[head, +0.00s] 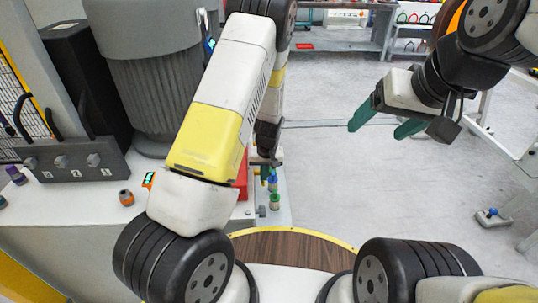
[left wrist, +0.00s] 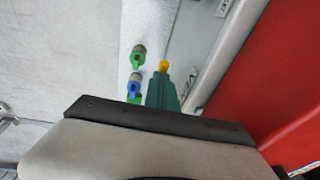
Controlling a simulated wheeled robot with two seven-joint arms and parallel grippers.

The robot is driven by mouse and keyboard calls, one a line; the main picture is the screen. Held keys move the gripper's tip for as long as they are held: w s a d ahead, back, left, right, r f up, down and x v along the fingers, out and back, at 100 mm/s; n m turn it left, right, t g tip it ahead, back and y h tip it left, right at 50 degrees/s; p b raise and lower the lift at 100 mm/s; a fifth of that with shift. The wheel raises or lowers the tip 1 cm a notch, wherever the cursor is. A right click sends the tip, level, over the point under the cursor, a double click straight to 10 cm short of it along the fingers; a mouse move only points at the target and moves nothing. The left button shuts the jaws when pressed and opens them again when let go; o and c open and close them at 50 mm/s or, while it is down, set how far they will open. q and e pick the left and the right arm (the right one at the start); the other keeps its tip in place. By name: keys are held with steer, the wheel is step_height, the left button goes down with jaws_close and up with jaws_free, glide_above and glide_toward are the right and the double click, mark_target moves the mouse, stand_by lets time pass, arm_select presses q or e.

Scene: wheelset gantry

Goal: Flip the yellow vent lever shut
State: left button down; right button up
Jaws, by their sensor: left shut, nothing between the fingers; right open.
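The yellow vent lever (left wrist: 163,66) shows in the left wrist view as a small yellow piece just beyond the tips of my left gripper (left wrist: 164,82). Its full shape and angle are hidden, and I cannot tell whether the fingertips touch it. In the head view my left gripper (head: 264,174) is mostly behind my own arm, low at the bench's right edge, and I cannot make out the lever there. Its teal fingers are shut together and empty. My right gripper (head: 380,123) is open and empty, in the air over the floor at the right.
Green (left wrist: 138,56) and blue (left wrist: 134,84) valve fittings stand close beside the left fingers. A red box (head: 242,178) is next to that gripper. A panel with numbered knobs (head: 75,162) and an orange fitting (head: 126,198) are on the left. The floor at right is mostly clear.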

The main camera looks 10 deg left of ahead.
arm_select(q)
steer(key=shift+s+d+f, duration=0.1)
steer(key=shift+s+f, duration=0.35)
steer(key=shift+f, duration=0.15)
stand_by(0.4)
